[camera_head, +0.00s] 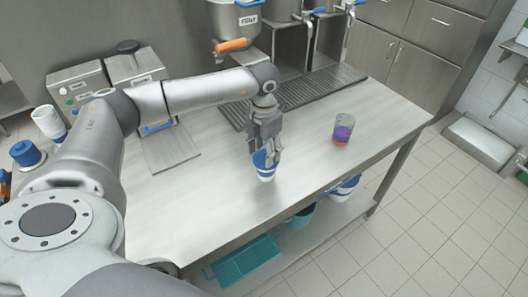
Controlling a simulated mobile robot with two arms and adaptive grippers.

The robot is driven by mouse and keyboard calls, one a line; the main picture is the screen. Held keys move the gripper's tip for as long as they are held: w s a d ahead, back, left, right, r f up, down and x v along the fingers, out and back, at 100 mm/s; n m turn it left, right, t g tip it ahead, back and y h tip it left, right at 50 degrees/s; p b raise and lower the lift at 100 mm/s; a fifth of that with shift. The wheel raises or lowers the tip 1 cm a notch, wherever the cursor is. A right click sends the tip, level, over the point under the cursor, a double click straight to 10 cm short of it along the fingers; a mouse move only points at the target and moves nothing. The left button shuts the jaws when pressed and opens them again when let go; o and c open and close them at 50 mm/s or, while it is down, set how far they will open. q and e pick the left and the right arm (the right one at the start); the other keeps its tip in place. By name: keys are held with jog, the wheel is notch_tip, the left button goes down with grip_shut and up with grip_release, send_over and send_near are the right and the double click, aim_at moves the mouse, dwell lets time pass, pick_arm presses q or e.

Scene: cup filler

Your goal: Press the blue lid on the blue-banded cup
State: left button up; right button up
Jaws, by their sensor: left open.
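The blue-banded cup (265,174) stands upright on the steel counter, white with a blue band low on its side. Blue also shows at its top, between my fingers; I cannot tell whether this is the blue lid seated on the rim. My left gripper (266,154) points down at the cup top, its fingers open around the upper part and hiding some of it. Whether the fingers touch the cup is unclear. My right gripper is not in view.
A clear cup (343,129) with purple and orange contents stands to the right on the counter (215,215). A drip grate (300,92) and dispensers lie behind. Blue lids (26,153) and white cups (47,122) are at far left. A teal bin (245,262) sits on the lower shelf.

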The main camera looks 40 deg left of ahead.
pick_arm(q)
notch_tip(320, 180, up, 11)
dwell(0.3)
jog(key=shift+w, duration=0.1)
